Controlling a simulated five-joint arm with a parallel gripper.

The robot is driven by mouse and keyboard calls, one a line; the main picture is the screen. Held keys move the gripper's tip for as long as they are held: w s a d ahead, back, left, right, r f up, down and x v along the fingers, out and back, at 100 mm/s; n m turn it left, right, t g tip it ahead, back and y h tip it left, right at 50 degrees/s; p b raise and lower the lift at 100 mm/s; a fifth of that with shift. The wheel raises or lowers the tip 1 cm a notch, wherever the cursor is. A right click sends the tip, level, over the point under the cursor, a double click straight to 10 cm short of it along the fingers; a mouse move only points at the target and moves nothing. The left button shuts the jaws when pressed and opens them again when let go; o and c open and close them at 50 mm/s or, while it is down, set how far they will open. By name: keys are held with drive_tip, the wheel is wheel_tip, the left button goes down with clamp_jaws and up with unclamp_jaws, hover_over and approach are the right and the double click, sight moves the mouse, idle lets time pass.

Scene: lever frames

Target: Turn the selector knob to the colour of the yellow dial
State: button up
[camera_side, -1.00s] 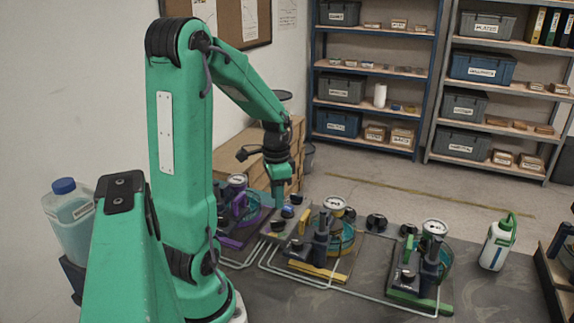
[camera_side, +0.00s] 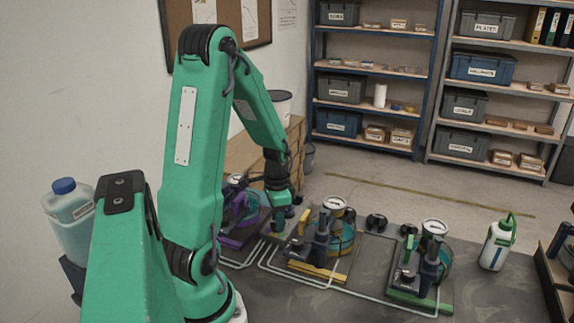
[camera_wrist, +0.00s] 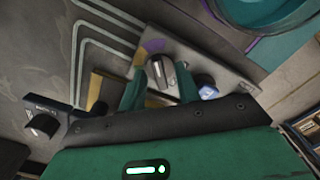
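The selector knob (camera_wrist: 159,72) is dark grey with a pale mark. It sits on a grey plate (camera_wrist: 200,60) in the wrist view, beside a purple patch, with a yellowish strip nearby. My gripper (camera_wrist: 160,88) is open, with one green finger on each side of the knob and gaps showing. In the side view my gripper (camera_side: 279,222) points down at the selector, mostly hiding it. The yellow station (camera_side: 322,268) stands to its right, with a round white dial (camera_side: 335,204) on top; its reading is too small to tell.
A purple station (camera_side: 240,228) stands left of my gripper and a green one (camera_side: 420,292) at the right. A blue button (camera_wrist: 206,86) sits close beside the right finger. Another dark knob (camera_wrist: 42,125) is at left. A white bottle (camera_side: 496,244) stands far right.

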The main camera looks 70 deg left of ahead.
clamp_jaws()
drive_tip(key=shift+n, duration=0.4)
drive_tip(key=n, duration=0.9)
idle(0.4)
idle(0.4)
unclamp_jaws()
